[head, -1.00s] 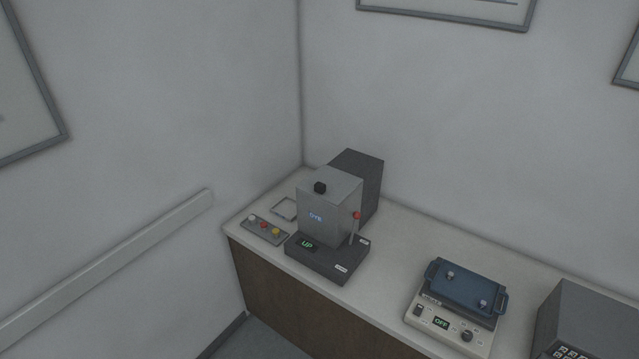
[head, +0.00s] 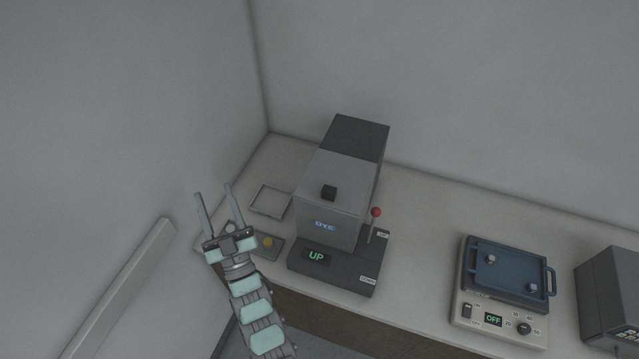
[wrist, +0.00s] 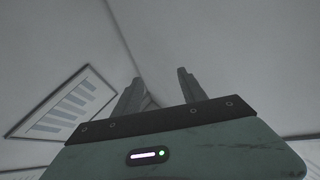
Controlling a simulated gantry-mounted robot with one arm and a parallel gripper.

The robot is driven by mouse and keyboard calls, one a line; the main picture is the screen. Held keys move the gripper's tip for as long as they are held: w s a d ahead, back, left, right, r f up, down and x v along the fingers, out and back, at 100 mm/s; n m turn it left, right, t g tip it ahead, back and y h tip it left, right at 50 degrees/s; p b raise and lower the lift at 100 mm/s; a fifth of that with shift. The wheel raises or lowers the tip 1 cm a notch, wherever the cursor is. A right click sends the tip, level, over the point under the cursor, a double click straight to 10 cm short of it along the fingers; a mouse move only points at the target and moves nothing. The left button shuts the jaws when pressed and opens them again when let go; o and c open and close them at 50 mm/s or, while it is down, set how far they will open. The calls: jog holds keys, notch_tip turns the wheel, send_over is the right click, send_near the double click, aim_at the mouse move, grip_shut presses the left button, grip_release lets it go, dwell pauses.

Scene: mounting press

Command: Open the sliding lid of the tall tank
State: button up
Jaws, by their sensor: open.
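The tall tank (head: 338,190) is a grey box on a dark base in the head view, in the middle of the bench. The dark section behind the lid is part of the same unit. A display on the base reads UP. My gripper (head: 213,208) is open and empty, left of the tank and apart from it, with its fingers pointing up in the picture.
A red-knobbed lever (head: 376,212) stands at the tank's right side. An empty square tray (head: 252,200) lies left of the tank. A small panel with a yellow button (head: 268,242) is partly hidden by my arm. A blue-topped device (head: 508,272) reading OFF sits right.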

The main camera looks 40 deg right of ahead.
jog(key=w+d+f+n+g+y+b, duration=0.1)
jog(key=w+d+f+n+g+y, duration=0.1)
jog(key=w+d+f+g, duration=0.55)
jog(key=w+d+f+n+g+y+b, duration=0.2)
jog(key=w+d+g, duration=0.2)
jog(key=w+d, duration=0.7)
jog(key=n+g+y+b, duration=0.2)
jog(key=n+g+y, duration=0.15)
jog(key=g, duration=0.95)
send_near(329, 189)
jog(key=shift+n+t, duration=0.25)
jog(key=shift+n, duration=0.1)
jog(key=f+p, duration=0.1)
jog(key=f, duration=0.2)
jog(key=f+p, duration=0.1)
jog(key=f, duration=0.2)
jog(key=f+p, duration=0.1)
jog(key=f, duration=0.3)
jog(key=shift+s+a+f, duration=0.1)
jog(key=shift+s, duration=0.25)
jog(key=shift+c, duration=0.2)
grip_shut()
